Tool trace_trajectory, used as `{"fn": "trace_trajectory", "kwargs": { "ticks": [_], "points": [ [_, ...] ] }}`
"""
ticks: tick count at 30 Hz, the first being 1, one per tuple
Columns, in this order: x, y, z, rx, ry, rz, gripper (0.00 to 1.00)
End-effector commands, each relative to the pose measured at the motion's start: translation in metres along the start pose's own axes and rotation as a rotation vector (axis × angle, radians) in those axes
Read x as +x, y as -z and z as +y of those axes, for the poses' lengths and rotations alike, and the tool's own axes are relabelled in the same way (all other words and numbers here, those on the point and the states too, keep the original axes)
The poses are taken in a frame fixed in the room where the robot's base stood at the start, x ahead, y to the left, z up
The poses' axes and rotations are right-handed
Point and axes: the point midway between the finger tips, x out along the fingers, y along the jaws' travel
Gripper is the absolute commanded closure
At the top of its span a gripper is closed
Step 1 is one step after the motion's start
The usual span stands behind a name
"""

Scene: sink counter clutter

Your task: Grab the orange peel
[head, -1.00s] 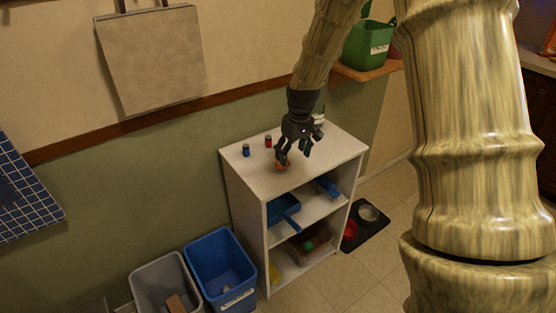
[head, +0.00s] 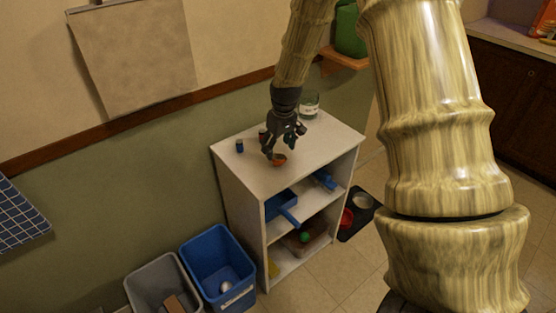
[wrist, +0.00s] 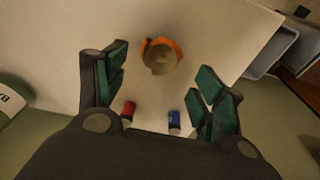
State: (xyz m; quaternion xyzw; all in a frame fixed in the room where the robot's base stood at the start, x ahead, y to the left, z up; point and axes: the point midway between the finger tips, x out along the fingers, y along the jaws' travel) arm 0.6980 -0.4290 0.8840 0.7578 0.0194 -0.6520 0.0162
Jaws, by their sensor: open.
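The orange peel (wrist: 162,55) is a small curled piece with an orange rim and a tan inside. It lies on the white top of the shelf unit (head: 312,152). In the head view the orange peel (head: 279,159) shows just below my gripper's fingertips. My gripper (head: 280,150) is open above it. In the wrist view the peel lies ahead of and between the two green-padded fingers of my gripper (wrist: 160,85), with no visible contact.
A red battery-like cylinder (wrist: 128,110) and a blue one (wrist: 174,122) stand behind the peel on the shelf top. A labelled jar (head: 309,105) stands at the back right. A blue bin (head: 217,266) and grey bin (head: 163,283) stand on the floor at left.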

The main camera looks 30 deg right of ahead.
Motion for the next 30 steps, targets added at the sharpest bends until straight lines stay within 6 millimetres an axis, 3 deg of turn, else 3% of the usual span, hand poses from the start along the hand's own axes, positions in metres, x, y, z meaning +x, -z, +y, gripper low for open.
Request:
{"fn": "trace_trajectory", "kwargs": {
  "ticks": [16,27,30],
  "points": [
    [0.048,-0.006,0.000,-0.003,0.001,-0.002,0.31],
    [0.053,-0.005,0.000,-0.003,0.001,0.000,0.31],
    [0.053,-0.006,0.000,-0.003,0.001,0.000,0.49]
  ]
}}
